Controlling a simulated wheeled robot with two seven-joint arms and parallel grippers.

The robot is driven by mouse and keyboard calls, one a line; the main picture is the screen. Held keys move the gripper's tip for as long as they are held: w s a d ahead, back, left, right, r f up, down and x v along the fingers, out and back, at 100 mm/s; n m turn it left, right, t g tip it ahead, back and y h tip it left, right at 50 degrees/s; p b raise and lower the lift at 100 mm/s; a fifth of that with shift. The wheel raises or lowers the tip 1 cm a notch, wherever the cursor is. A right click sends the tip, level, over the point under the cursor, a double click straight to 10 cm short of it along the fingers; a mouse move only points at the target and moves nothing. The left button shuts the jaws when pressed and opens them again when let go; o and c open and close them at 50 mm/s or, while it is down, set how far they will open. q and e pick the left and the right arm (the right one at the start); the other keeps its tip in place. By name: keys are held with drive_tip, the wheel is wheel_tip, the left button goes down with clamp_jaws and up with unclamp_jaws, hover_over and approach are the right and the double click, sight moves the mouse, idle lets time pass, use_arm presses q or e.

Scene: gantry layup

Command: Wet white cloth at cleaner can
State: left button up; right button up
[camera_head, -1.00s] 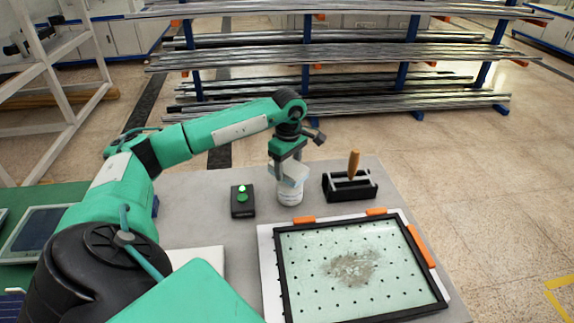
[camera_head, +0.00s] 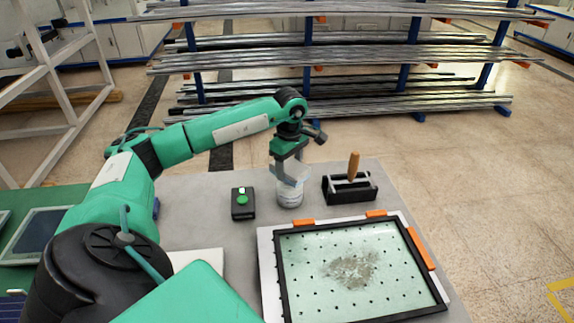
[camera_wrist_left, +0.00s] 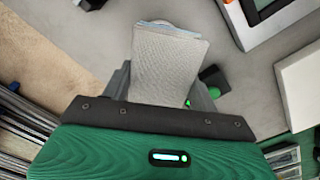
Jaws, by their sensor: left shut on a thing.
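My left gripper (camera_head: 290,170) is directly over the white cleaner can (camera_head: 291,196) on the grey table. In the left wrist view, the gripper (camera_wrist_left: 165,95) is shut on the white cloth (camera_wrist_left: 168,62), a folded pale piece with a bluish edge. In the head view the cloth is hard to make out between the fingers and the can top. The gripper hides part of the can's top, so I cannot tell how firmly cloth and can touch. My right gripper is not in view.
A black box with a green button (camera_head: 242,203) stands left of the can. A black holder with a wooden-handled tool (camera_head: 350,187) stands to its right. A black-framed perforated panel (camera_head: 311,284) with a grey smudge lies in front. Metal racks (camera_head: 330,58) stand behind the table.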

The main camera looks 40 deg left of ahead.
sight(289, 165)
use_arm(q)
drive_tip(key=shift+w+d+r+p, duration=0.15)
drive_tip(key=shift+r+p, duration=0.35)
drive_tip(key=shift+r, duration=0.45)
drive_tip(key=shift+r+p, duration=0.5)
drive_tip(key=shift+r, duration=0.25)
drive_tip(key=shift+r+p, duration=0.7)
drive_tip(key=shift+r, duration=0.55)
